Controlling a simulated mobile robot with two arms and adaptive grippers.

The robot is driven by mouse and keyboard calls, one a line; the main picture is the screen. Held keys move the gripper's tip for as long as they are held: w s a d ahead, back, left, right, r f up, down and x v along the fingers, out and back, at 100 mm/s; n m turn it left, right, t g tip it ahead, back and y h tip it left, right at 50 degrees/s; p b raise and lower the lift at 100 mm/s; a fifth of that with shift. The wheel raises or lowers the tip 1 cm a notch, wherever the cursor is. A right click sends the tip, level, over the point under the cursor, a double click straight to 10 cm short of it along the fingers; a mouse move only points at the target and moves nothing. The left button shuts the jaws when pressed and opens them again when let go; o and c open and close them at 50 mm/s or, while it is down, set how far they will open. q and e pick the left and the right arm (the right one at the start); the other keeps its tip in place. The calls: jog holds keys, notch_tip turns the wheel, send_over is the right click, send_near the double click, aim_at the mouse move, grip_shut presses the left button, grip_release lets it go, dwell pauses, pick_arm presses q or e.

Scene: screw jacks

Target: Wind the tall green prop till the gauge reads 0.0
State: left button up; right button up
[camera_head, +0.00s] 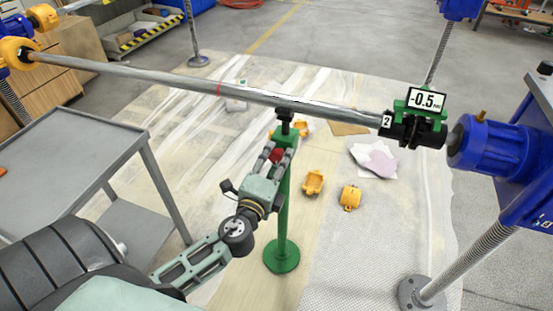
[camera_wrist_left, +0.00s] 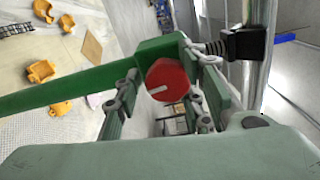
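The tall green prop (camera_head: 283,215) stands upright on its round green base, its black head (camera_head: 285,114) under the long grey shaft (camera_head: 190,83). The gauge (camera_head: 426,100) on the shaft's right end reads -0.5. The prop's red knob (camera_head: 277,156) has a white mark and faces the left wrist camera (camera_wrist_left: 168,80). My left gripper (camera_head: 279,154) is at the knob with a finger on either side. In the left wrist view its fingers (camera_wrist_left: 166,72) stand apart, with gaps beside the knob. My right gripper is out of view.
A grey cart (camera_head: 75,158) stands at left. Blue machinery (camera_head: 490,146) and a threaded post (camera_head: 470,259) stand at right. Yellow parts (camera_head: 313,182) and paper sheets (camera_head: 375,160) lie on the floor covering beyond the prop.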

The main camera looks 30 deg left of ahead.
pick_arm(q)
jog(key=shift+o, duration=0.9)
jog(key=shift+d+f, duration=0.1)
jog(key=shift+f, duration=0.2)
jog(key=shift+r, duration=0.1)
jog(key=shift+r, duration=0.2)
jog(key=v, duration=1.2)
jog(key=shift+o, duration=0.2)
jog(key=shift+f, duration=0.1)
dwell(0.5)
